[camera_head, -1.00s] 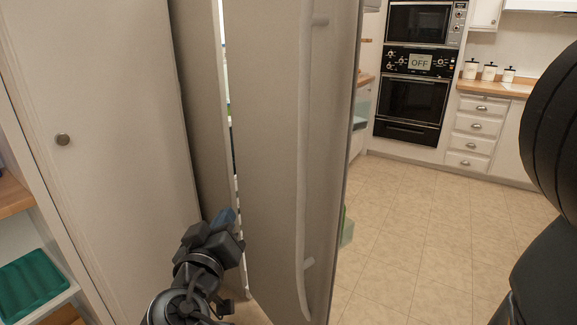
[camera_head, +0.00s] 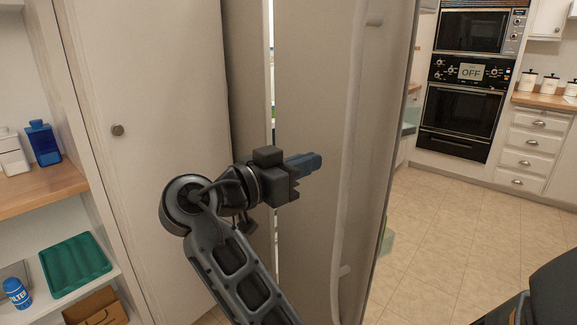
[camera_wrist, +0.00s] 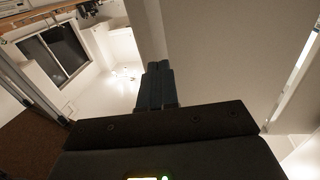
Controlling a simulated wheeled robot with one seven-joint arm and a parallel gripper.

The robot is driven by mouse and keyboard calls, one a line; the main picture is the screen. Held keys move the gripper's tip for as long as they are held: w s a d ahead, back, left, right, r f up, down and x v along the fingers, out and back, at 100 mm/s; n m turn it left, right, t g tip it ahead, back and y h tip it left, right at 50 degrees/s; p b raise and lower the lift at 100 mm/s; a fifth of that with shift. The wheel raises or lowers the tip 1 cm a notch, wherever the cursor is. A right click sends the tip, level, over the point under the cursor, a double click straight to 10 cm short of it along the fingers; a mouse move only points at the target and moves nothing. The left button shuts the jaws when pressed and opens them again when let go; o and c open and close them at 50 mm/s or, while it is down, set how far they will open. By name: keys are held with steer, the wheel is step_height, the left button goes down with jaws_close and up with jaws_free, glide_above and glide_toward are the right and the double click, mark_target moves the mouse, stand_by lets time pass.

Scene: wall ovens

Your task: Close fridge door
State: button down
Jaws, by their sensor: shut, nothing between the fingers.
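The fridge door (camera_head: 312,120) is a tall beige-grey panel in the middle of the head view. It stands open, swung out towards the room, with a long vertical handle (camera_head: 345,160) on its outer face. A bright narrow gap (camera_head: 271,60) shows along its left edge, by the fridge side. My gripper (camera_head: 312,162) is shut and empty, with blue fingers pointing right in front of the door's outer face, left of the handle. I cannot tell whether it touches the door. In the wrist view the shut fingers (camera_wrist: 155,85) point up the picture, beside a large pale panel.
A white cabinet door with a round knob (camera_head: 117,130) is at the left. Open shelves hold a blue bottle (camera_head: 44,143) and a green tray (camera_head: 75,263). Wall ovens (camera_head: 462,105) stand at the back right.

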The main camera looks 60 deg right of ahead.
mark_target(345, 149)
steer(key=p+x, duration=0.1)
steer(key=x, duration=0.6)
steer(key=shift+d, duration=0.1)
steer(key=shift+s, duration=0.1)
